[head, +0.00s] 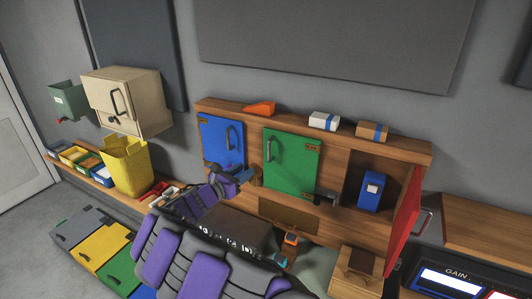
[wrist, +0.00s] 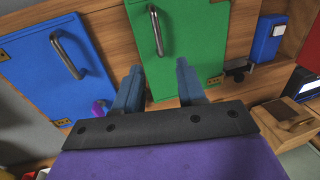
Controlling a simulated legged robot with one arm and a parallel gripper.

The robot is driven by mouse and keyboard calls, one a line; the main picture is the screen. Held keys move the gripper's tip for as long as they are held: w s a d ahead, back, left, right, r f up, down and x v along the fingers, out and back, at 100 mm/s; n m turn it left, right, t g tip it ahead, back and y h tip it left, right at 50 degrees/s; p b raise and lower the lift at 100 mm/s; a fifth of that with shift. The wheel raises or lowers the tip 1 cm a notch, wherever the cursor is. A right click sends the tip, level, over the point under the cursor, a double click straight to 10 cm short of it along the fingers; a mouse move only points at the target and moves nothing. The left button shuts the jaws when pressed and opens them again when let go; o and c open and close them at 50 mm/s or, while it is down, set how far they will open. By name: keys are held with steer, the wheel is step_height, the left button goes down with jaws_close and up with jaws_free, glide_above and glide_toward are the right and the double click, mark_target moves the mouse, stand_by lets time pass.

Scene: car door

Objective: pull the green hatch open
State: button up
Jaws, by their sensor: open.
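The green hatch (head: 292,163) is a square door in the middle of the wooden cabinet and looks closed. Its metal bar handle (head: 270,149) stands near its left edge, with hinges on the right side. In the wrist view the green hatch (wrist: 200,40) fills the upper middle, and its handle (wrist: 156,30) is just beyond the fingertips. My gripper (wrist: 158,68) is open and empty, its two blue-grey fingers spread below the handle. In the head view my gripper (head: 246,176) is in front of the cabinet, left of and below the handle; contact cannot be told.
A closed blue hatch (head: 221,143) with its own handle is left of the green one. A red door (head: 404,218) stands open at the right, beside a compartment with a blue box (head: 371,191). Small blocks lie on top.

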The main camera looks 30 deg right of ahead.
steer(key=x, duration=1.3)
steer(key=shift+w+a, duration=0.15)
steer(key=shift+w, duration=0.2)
steer(key=shift+a+r, duration=0.1)
steer(key=shift+c, duration=1.4)
steer(key=shift+d, duration=0.3)
jaws_close()
